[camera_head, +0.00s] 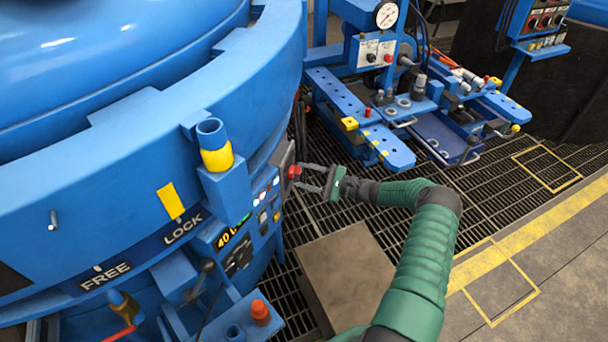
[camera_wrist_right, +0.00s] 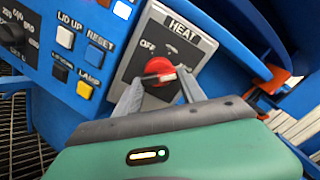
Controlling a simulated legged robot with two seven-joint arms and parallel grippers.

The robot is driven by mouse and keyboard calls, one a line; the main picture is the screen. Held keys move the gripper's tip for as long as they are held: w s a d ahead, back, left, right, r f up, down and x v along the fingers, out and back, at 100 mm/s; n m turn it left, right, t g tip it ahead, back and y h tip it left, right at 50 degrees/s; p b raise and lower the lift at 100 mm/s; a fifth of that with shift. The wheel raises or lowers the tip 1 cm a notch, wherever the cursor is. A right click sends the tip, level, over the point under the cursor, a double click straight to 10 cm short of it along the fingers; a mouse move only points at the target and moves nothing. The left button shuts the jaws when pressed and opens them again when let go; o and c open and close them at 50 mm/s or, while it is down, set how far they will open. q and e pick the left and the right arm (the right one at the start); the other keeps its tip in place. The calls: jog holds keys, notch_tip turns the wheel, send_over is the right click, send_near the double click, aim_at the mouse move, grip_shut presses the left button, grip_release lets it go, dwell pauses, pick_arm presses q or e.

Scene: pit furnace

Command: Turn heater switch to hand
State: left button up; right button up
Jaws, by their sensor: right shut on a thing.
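The heater switch is a red round knob (camera_wrist_right: 160,69) on a grey plate marked HEAT (camera_wrist_right: 186,36) in the right wrist view. OFF is readable above left of the knob; the other labels are partly hidden or too small to read. The knob also shows in the head view as a red spot (camera_head: 294,172) on the side of the blue furnace. My right gripper (camera_wrist_right: 160,82) is shut on the knob, one grey finger on each side. In the head view my right gripper (camera_head: 302,178) reaches the knob from the right. My left gripper is not in view.
Lamp and reset buttons (camera_wrist_right: 94,55) sit left of the plate, close to my fingers. A blue station with a gauge (camera_head: 387,15) stands at the back right.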

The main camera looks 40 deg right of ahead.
jog(key=shift+f+m, duration=0.15)
jog(key=shift+m, duration=0.25)
jog(key=o, duration=1.1)
jog(key=shift+o, duration=1.3)
jog(key=shift+w+f, duration=0.1)
jog(key=p+v, duration=0.1)
jog(key=v, duration=1.6)
jog(key=shift+w, duration=0.15)
